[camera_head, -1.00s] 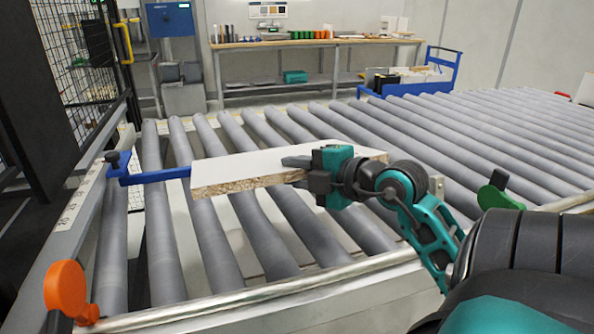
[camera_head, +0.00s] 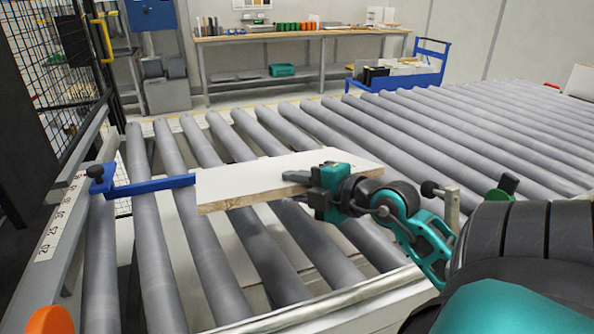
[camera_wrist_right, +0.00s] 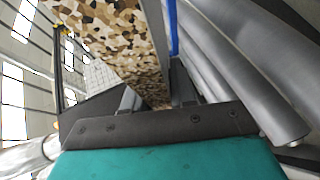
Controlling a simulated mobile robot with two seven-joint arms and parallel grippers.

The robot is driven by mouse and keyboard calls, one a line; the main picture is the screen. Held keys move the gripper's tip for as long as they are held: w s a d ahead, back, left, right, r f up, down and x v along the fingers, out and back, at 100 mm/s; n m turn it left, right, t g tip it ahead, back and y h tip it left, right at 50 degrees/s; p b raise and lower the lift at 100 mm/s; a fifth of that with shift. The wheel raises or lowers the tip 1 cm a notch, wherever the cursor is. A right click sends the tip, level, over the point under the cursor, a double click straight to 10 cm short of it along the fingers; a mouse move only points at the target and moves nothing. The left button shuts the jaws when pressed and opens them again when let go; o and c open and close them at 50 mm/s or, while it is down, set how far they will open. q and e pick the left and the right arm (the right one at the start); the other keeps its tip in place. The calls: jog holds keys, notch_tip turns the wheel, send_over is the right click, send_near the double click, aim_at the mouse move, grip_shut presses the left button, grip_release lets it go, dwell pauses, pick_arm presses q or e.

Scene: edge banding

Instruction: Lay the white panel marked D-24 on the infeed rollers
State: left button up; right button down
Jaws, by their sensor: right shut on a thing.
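The white panel (camera_head: 255,177) has a bare chipboard edge and lies roughly flat over the infeed rollers (camera_head: 255,255). No marking on it can be read. My right gripper (camera_head: 300,182) is shut on the panel at its near right edge. In the right wrist view the panel's speckled chipboard edge (camera_wrist_right: 115,35) runs between the fingers of my right gripper (camera_wrist_right: 155,95). The panel's left end is at the blue stop arm (camera_head: 155,186). I cannot tell whether its underside touches the rollers. My left gripper is not in view.
A scale strip (camera_head: 55,228) runs along the left frame. Rollers to the right are clear. A workbench (camera_head: 300,33) and blue cart (camera_head: 420,65) stand behind.

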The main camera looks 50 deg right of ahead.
notch_tip(320, 180, down, 7)
jog(key=b, duration=0.3)
jog(key=shift+f, duration=0.15)
dwell(0.4)
jog(key=shift+w, duration=0.1)
jog(key=c, duration=0.8)
grip_release()
jog(key=shift+f, duration=0.1)
jog(key=shift+o, duration=0.5)
jog(key=shift+f, duration=0.3)
jog(key=o, duration=0.7)
jog(key=shift+r, duration=0.2)
jog(key=v, duration=0.7)
jog(key=shift+s+p, duration=0.35)
jog(key=shift+p, duration=0.05)
